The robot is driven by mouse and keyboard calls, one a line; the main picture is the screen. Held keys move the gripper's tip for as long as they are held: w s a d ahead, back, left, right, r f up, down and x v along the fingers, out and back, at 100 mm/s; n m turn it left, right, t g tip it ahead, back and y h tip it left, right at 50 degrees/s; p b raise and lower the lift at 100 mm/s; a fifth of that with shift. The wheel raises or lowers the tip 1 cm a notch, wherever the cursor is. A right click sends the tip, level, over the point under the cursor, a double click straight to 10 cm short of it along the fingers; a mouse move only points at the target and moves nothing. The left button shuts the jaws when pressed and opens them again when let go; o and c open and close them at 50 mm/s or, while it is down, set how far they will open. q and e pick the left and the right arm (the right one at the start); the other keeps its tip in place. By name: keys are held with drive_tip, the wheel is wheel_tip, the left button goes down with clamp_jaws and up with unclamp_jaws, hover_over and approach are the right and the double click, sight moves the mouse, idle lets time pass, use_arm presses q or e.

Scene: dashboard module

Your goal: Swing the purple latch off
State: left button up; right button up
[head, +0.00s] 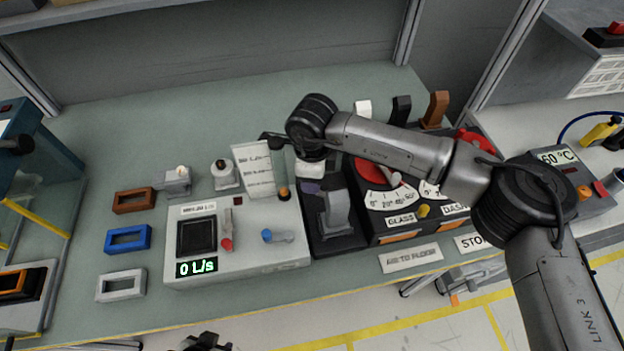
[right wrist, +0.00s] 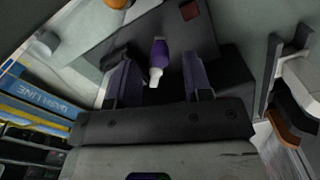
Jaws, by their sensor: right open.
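The purple latch (right wrist: 160,52) has a white end and sits on a dark panel in the right wrist view. My right gripper (right wrist: 159,64) is open, with one finger on each side of the latch and visible gaps between. It seems to hold nothing. In the head view my right gripper (head: 309,176) points down over the dark module beside the grey lever, and the wrist hides much of it. A small purple patch there is too small to tell as latch or finger. A dark mechanical part at the bottom edge may be my left gripper (head: 205,342); its jaws are unclear.
A grey lever (head: 336,212) stands close to the right gripper. A white box with a 0 L/s display (head: 197,267) is to the left, with a blue knob (head: 267,235). A dial (head: 385,198) lies under my right forearm. The left tabletop has free room.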

wheel_tip(320, 180, up, 11)
drive_tip(key=shift+p, duration=0.45)
